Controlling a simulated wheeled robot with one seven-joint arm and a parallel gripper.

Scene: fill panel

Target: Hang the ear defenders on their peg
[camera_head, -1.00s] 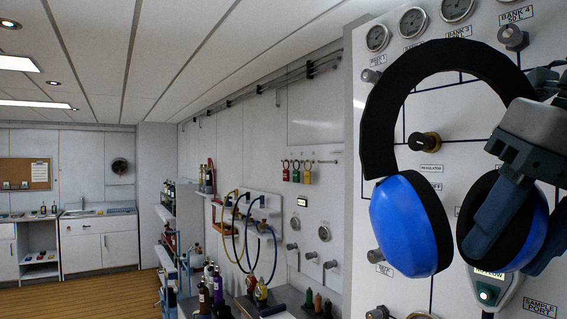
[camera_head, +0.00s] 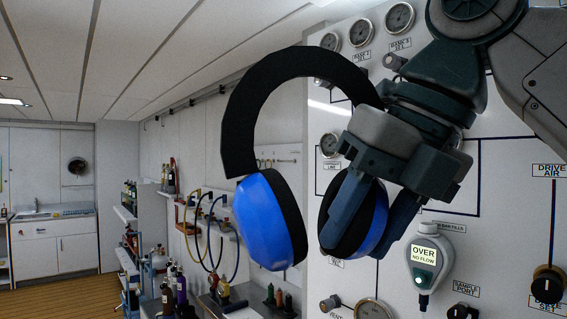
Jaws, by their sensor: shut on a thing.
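The ear defenders (camera_head: 269,222) have two blue cups with black cushions and a black headband arching above them. My gripper (camera_head: 362,222) is shut on the right-hand cup, one finger on each side of it. The ear defenders are held upright in the air in front of the white panel, and the left cup hangs free. A rail with small hooks or pegs (camera_head: 282,161) shows on the far wall, partly hidden behind the headband and left cup. I cannot tell which peg is for the ear defenders.
The white panel (camera_head: 480,215) with gauges, knobs and a handheld meter (camera_head: 428,262) reading "OVER" stands close behind and right of my gripper. Looped hoses (camera_head: 208,222) hang on the left wall, above a bench with bottles (camera_head: 172,285). The wooden floor (camera_head: 70,290) at the left is open.

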